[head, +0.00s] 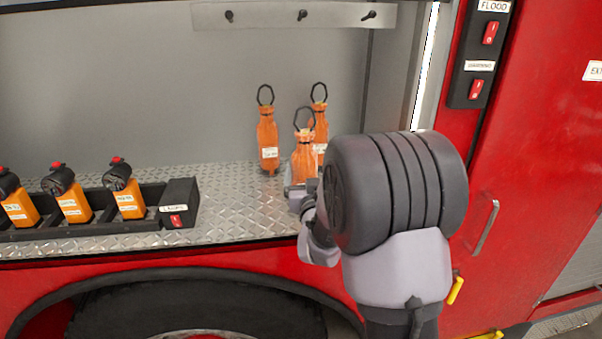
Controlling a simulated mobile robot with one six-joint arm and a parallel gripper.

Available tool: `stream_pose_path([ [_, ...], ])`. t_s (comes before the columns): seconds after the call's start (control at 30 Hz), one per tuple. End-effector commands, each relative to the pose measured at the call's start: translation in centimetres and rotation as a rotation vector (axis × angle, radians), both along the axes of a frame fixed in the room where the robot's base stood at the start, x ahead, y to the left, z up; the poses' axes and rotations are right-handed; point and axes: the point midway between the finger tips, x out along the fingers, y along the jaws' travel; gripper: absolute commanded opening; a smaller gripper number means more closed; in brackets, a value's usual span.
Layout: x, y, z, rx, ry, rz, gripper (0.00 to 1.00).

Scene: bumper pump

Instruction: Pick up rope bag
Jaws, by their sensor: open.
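Three orange rope bags with black loops on top stand on the diamond-plate shelf. One rope bag (267,140) stands at the left, apart from the others. A second rope bag (320,125) stands at the back right. A third rope bag (304,155) stands in front of it and partly covers it. My gripper (303,190) is low at the front rope bag's base, mostly hidden behind my own arm. It is open; whether it touches the bag cannot be told. The lower right of the bags is hidden by my arm.
A black charger rack (90,222) with several orange radios stands on the left of the shelf (235,205). A hook rail (295,15) is on the back wall. Red switches (490,33) are on the right post.

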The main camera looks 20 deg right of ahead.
Motion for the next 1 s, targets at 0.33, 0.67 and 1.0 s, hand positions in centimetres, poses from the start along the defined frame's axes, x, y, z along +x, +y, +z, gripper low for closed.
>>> stream_pose_path([
  [0.33, 5.0, -1.2, 0.5, 0.000, -0.001, 0.001, 0.88],
  [0.67, 6.2, -1.6, 0.2, 0.000, 0.000, 0.002, 0.84],
  [1.0, 6.1, -1.6, 0.2, 0.000, 0.001, 0.002, 0.17],
])
